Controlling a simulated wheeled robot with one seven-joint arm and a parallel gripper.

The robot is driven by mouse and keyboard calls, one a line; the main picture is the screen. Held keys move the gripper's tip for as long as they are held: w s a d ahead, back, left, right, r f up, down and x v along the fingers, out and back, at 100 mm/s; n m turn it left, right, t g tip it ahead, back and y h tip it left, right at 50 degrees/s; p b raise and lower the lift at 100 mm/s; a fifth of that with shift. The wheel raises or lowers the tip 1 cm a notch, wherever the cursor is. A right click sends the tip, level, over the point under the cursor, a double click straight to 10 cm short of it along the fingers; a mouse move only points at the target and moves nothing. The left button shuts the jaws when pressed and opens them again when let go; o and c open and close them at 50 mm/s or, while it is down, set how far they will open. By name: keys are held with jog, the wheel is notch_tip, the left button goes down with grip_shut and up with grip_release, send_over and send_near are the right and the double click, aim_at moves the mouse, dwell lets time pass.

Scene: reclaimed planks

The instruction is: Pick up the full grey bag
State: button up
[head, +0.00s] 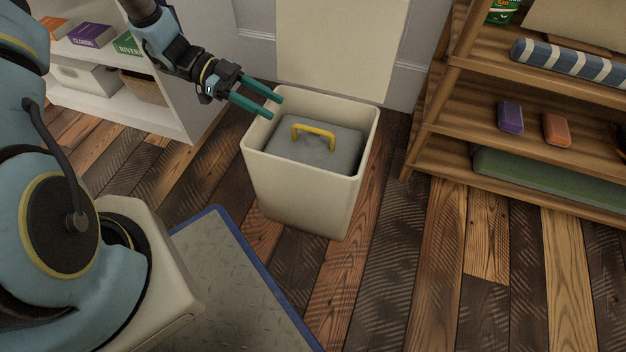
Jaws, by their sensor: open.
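The full grey bag (341,152) sits inside a cream square bin (300,193) on the plank floor. A yellow handle (313,129) stands up in an arch from the bag's top. The bag's sides and bottom are hidden by the bin's walls. My gripper (274,105) has teal fingers and is open and empty. Its fingertips are at the bin's back left rim, to the left of the yellow handle and apart from it. I cannot tell exactly how high the fingertips are above the rim.
A cream panel (340,45) rises behind the bin. A white shelf (165,112) with books and boxes stands at the left. A wooden shelf (455,97) with a striped roll and small blocks stands at the right. A blue-edged grey mat (235,290) lies in front; planks at right are clear.

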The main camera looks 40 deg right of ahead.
aim_at(304, 126)
jog(key=b+x, duration=0.1)
jog(key=x, duration=0.4)
jog(key=shift+f+b, duration=0.1)
jog(key=shift+b, duration=0.2)
jog(key=b+x, duration=0.1)
jog(key=x, duration=0.1)
jog(key=b+x, duration=0.2)
jog(key=shift+f, duration=0.4)
jog(key=shift+s+d, duration=0.25)
jog(key=shift+s, duration=0.05)
grip_shut()
jog(key=shift+r, duration=0.1)
dwell(0.3)
